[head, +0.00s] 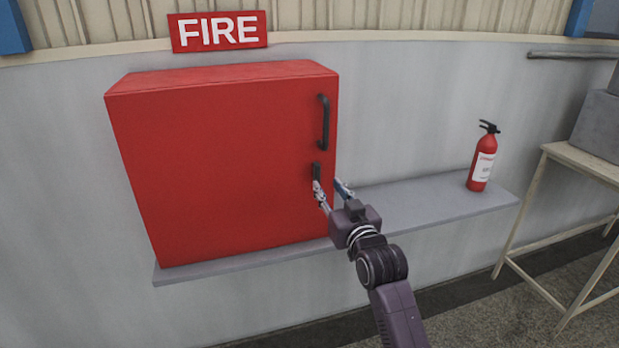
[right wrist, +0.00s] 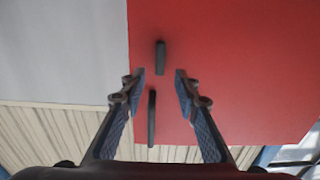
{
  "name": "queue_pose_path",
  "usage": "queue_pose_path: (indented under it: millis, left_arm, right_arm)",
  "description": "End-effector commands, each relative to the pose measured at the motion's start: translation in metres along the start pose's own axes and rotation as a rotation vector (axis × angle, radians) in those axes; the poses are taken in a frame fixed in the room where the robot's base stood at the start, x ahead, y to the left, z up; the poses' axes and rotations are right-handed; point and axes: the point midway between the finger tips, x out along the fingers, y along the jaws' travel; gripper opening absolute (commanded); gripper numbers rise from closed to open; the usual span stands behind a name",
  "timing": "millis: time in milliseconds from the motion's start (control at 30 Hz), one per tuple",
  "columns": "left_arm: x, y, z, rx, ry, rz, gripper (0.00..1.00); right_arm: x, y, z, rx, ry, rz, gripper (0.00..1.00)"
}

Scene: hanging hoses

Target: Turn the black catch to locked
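The black catch (head: 316,171) is a short dark bar on the front of the closed red fire cabinet (head: 215,170), near its right edge and below the long black handle (head: 323,122). The catch stands upright, in line with the handle. My right gripper (head: 327,187) is open just in front of the catch's lower end. In the right wrist view, which is upside down, the catch (right wrist: 160,58) lies beyond the open fingertips (right wrist: 159,78), roughly between them, and the fingers look apart from it. The handle (right wrist: 152,118) shows between the fingers. My left gripper is not in view.
The cabinet stands on a grey ledge (head: 430,207) against a curved wall. A red fire extinguisher (head: 483,160) stands on the ledge to the right. A pale table frame (head: 580,165) is at the far right. A FIRE sign (head: 218,32) is above the cabinet.

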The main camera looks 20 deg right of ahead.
Motion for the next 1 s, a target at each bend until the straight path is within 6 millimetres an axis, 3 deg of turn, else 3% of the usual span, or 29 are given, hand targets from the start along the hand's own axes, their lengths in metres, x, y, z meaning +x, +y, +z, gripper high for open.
queue_pose_path:
  millis: [500, 1000]
  left_arm:
    - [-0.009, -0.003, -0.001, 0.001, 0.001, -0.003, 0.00]
    - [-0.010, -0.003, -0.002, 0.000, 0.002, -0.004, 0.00]
  right_arm:
    - [0.064, 0.000, 0.001, 0.001, -0.003, 0.000, 0.29]
    - [0.075, 0.000, 0.002, 0.000, -0.002, -0.001, 0.27]
